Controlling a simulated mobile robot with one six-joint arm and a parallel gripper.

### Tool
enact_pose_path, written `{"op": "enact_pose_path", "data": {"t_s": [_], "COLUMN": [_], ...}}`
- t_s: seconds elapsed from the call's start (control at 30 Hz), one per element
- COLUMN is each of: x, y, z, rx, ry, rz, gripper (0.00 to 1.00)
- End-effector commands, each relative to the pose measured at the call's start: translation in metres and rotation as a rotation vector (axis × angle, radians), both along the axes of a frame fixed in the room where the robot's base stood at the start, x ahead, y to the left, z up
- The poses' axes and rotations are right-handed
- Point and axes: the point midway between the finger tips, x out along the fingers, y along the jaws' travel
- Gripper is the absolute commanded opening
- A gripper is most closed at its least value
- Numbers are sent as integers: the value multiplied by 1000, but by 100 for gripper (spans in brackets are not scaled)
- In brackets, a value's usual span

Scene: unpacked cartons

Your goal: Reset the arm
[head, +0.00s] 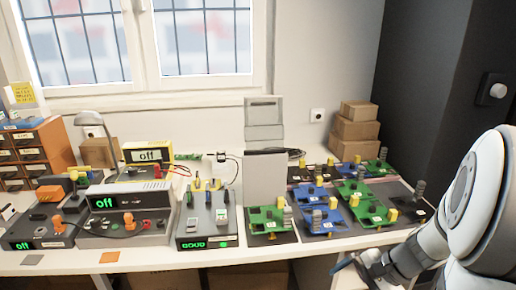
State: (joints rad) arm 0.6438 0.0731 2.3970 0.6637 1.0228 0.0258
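My white arm comes in from the right edge and bends down to the table's front right edge. My gripper (345,266) is at its end, at or just in front of that edge, small and dark. I cannot tell whether its fingers are open or shut, and I see nothing clearly held in it. Part of it may be hidden by the wrist. Green and blue circuit boards (268,219) stand on dark pads just behind and to the left of it.
The white table (150,262) carries several bench instruments (122,214), a grey tester (207,222) and an upright grey panel (264,177). Brown boxes (355,130) are stacked at the back right. An orange drawer cabinet (35,152) stands at left. The table's front strip is mostly clear.

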Motion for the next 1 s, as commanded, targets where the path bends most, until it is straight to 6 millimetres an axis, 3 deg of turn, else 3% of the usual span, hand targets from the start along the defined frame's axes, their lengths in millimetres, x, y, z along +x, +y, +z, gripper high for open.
{"op": "enact_pose_path", "data": {"t_s": [0.03, 0.1, 0.3, 0.43, 0.6, 1.0], "x": [-5, -13, -35, -44, -49, -50], "y": [16, 32, 64, 74, 84, 85], "z": [37, 65, 145, 184, 209, 212], "rx": [-72, -172, -454, -600, -707, -725], "ry": [-26, -60, -194, -284, -358, -370], "rz": [118, 273, 681, 874, 1005, 1026], "gripper": [99, 99, 99, 99, 99, 99]}}
